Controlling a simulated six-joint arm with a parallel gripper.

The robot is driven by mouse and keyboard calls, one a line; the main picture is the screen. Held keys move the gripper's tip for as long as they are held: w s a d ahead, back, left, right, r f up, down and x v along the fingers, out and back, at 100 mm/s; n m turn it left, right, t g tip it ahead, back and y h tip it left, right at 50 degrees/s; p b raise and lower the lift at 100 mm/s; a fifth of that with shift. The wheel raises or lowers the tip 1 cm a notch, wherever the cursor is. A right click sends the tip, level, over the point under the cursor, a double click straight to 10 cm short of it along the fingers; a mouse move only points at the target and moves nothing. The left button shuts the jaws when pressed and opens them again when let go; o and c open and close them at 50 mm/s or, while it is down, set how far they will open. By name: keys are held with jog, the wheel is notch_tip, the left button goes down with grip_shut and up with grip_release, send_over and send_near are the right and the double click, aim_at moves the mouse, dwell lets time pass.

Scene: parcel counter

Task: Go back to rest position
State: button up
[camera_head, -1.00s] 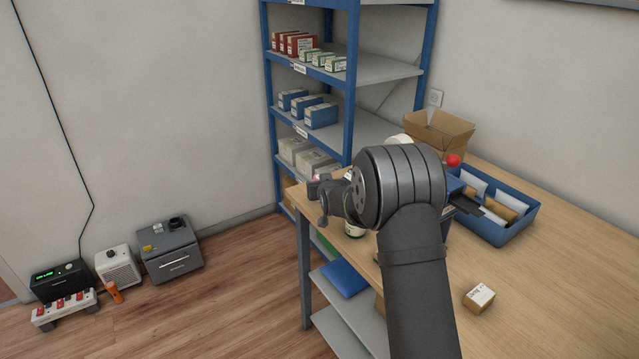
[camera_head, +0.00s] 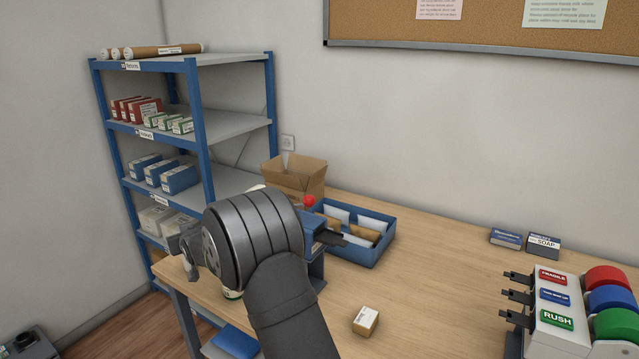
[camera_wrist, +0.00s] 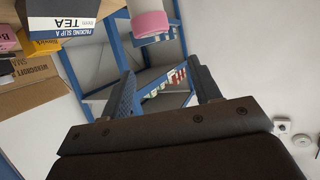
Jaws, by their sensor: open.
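My gripper (camera_head: 182,246) is at the left end of the wooden counter (camera_head: 420,290), raised in front of the blue shelf rack. In the wrist view my gripper (camera_wrist: 165,90) shows two dark fingers spread wide, with nothing between them but the rack in the background. My arm link hides part of the counter and a blue stand beside it.
A blue tray (camera_head: 372,254) of envelopes and an open carton (camera_head: 294,177) stand behind my arm. A small carton (camera_head: 365,320) lies right of it. A tape dispenser (camera_head: 556,316) stands at right. The wrist view shows a TEA box (camera_wrist: 62,16) and a pink-ended cylinder (camera_wrist: 150,22) nearby.

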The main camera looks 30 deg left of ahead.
jog(key=f, duration=0.6)
jog(key=shift+w+a, duration=0.15)
jog(key=shift+a, duration=0.1)
jog(key=x, duration=0.4)
jog(key=shift+w+a+f, duration=0.1)
jog(key=shift+a+f, duration=0.05)
jog(key=shift+a, duration=0.1)
notch_tip(320, 180, up, 2)
jog(key=shift+d+r, duration=0.1)
jog(key=shift+r, duration=0.25)
